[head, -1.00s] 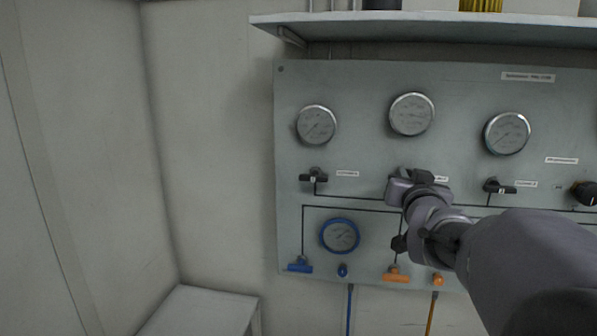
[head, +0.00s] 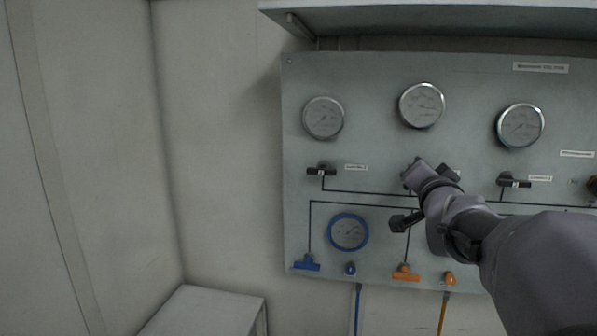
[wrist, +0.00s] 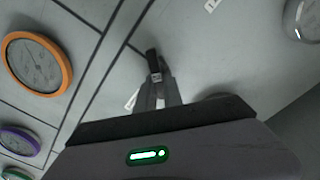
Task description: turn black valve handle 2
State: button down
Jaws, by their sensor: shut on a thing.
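Black valve handle 2 sits on the grey panel (head: 300,230) below the middle silver gauge (head: 422,105). In the head view my gripper (head: 432,172) covers most of it. In the wrist view the black end of the handle (wrist: 152,61) sticks out past my grey fingers, with a small white mark on it. My gripper is shut on this handle, and the gripper body is tilted in the head view. The valve's exact angle is hard to tell because the gripper hides it.
Similar black handles sit to the left (head: 321,171) and right (head: 514,182). Below are a blue gauge (head: 348,232), a blue handle (head: 306,263) and an orange handle (head: 406,272). A shelf (head: 430,20) juts out above. A low white surface (head: 205,312) stands at lower left.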

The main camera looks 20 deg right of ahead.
jog(key=m, duration=0.5)
jog(key=shift+s+d+f+m, duration=0.1)
jog(key=shift+d+f+m, duration=0.1)
jog(key=shift+f+m, duration=0.3)
jog(key=shift+m, duration=0.95)
jog(key=shift+f+m, duration=0.15)
jog(key=shift+m, duration=1.2)
jog(key=c, duration=1.5)
grip_release()
jog(key=shift+f, duration=0.1)
